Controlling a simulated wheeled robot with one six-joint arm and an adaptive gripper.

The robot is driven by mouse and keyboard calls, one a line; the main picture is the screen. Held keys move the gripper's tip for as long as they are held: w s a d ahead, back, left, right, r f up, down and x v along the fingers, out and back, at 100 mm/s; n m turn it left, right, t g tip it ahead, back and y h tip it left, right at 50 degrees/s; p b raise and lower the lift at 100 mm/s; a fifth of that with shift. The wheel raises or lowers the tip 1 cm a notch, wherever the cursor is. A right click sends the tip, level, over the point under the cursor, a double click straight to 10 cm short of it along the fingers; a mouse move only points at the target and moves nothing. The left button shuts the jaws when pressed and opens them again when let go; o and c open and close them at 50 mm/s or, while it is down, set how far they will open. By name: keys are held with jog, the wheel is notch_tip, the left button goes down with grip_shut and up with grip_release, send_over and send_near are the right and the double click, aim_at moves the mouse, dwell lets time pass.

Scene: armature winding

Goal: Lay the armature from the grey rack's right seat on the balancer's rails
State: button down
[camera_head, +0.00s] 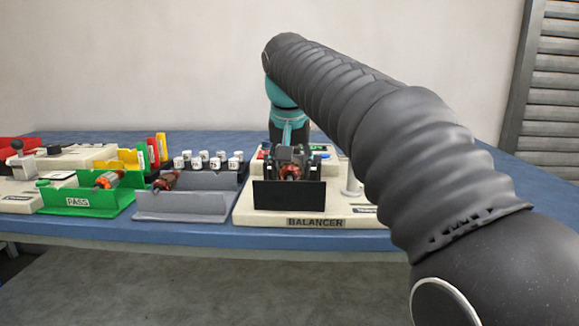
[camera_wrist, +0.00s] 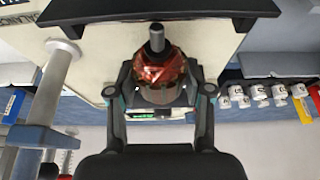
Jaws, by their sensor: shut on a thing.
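My gripper (camera_head: 290,156) is shut on the armature (camera_head: 291,173), which has a copper-red winding. In the wrist view, the fingers of my gripper (camera_wrist: 158,94) close on both sides of the armature (camera_wrist: 160,72), and its steel shaft end points to the top of the picture. The armature is over the cream balancer (camera_head: 316,222), just behind its black front panel (camera_head: 289,196). The panel hides the rails and the armature's lower part, so I cannot tell if it touches the rails. The grey rack (camera_head: 182,206) holds another armature (camera_head: 166,181) at its left; its right part looks empty.
A green PASS tray (camera_head: 78,202) with an armature (camera_head: 107,180) stands left of the rack. Several white labelled cups (camera_head: 207,160) stand behind the rack. A light post (camera_head: 353,182) rises at the balancer's right, close to my arm. The blue table's front strip is clear.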

jog(key=shift+f, duration=0.5)
dwell(0.8)
jog(key=shift+c, duration=1.9)
grip_release()
jog(key=shift+b, duration=0.3)
jog(key=v, duration=1.2)
jog(key=shift+d, duration=0.1)
